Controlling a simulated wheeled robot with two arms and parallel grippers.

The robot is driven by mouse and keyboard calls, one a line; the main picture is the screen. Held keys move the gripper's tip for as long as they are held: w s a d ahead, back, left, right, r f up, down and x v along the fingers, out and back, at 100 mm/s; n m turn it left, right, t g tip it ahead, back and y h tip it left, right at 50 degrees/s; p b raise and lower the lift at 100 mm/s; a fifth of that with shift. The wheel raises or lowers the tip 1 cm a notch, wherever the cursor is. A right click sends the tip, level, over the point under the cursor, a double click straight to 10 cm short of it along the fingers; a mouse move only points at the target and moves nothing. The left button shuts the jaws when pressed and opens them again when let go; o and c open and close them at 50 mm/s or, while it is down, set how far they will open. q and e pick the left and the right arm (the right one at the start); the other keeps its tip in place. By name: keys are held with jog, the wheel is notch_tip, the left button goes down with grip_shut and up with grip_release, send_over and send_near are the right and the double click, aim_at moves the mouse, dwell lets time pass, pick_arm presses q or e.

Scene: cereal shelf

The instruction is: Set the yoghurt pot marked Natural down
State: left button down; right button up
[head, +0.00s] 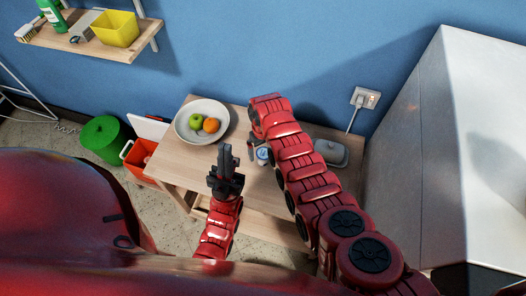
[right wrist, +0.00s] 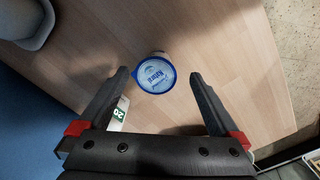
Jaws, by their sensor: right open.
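The yoghurt pot (head: 263,154) stands on the wooden table, partly hidden by my right arm in the head view. In the right wrist view the pot (right wrist: 155,74) shows its round white and blue lid, with blue lettering too small to read surely. My right gripper (right wrist: 159,76) is open, with a fingertip on each side of the pot and gaps between. In the head view my right gripper (head: 252,150) is mostly hidden by its own arm. My left gripper (head: 225,152) points up in front of the table, empty; its jaw gap is unclear.
On the table (head: 180,155) are a bowl (head: 184,130) of fruit and a grey lidded dish (head: 331,152). A large white cabinet (head: 420,150) stands right.

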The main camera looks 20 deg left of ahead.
aim_at(263, 154)
jog(key=shift+w+a+r+b, duration=0.1)
jog(key=shift+r+b, duration=0.25)
jog(key=shift+r, duration=0.25)
notch_tip(263, 154, up, 8)
jog(key=b, duration=0.2)
